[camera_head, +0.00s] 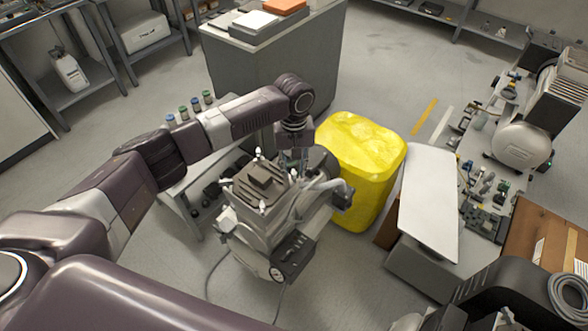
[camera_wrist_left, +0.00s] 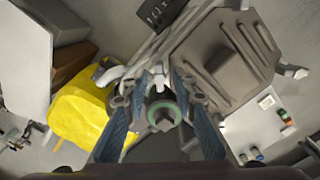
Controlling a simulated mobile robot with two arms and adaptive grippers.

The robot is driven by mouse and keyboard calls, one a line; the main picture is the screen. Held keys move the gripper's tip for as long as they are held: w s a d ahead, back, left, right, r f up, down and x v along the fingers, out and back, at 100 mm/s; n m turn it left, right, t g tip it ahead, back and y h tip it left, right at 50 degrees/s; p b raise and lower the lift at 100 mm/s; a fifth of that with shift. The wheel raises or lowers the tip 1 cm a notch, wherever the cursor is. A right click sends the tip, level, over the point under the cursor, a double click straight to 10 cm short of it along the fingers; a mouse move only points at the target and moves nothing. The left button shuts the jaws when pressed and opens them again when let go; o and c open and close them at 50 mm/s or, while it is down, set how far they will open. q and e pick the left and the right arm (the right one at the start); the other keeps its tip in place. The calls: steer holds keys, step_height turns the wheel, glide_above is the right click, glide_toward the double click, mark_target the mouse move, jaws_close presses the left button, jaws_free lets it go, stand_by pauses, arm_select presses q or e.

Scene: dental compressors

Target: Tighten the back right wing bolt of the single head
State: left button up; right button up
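The single-head compressor (camera_head: 268,240) stands below my left arm, with a grey stepped head plate (camera_head: 258,190) on top. Pale wing bolts show around the plate, including one at its front (camera_head: 262,207) and one at its back left (camera_head: 258,153). My left gripper (camera_head: 291,160) points down at the plate's back right corner. In the left wrist view its two blue-grey fingers (camera_wrist_left: 160,130) are spread apart. A pale wing bolt (camera_wrist_left: 158,76) shows just beyond the gap between them; contact cannot be told. The back right bolt is hidden by the gripper in the head view. My right gripper is not in view.
A yellow bin (camera_head: 360,150) stands right behind the compressor, close to my left gripper. A white board (camera_head: 429,205) and a bench with loose parts are at right. A grey cabinet (camera_head: 270,75) stands behind. Small capped bottles (camera_head: 195,104) stand behind the arm.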

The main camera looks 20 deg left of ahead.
arm_select(q)
steer(key=shift+f, duration=0.25)
jaws_close()
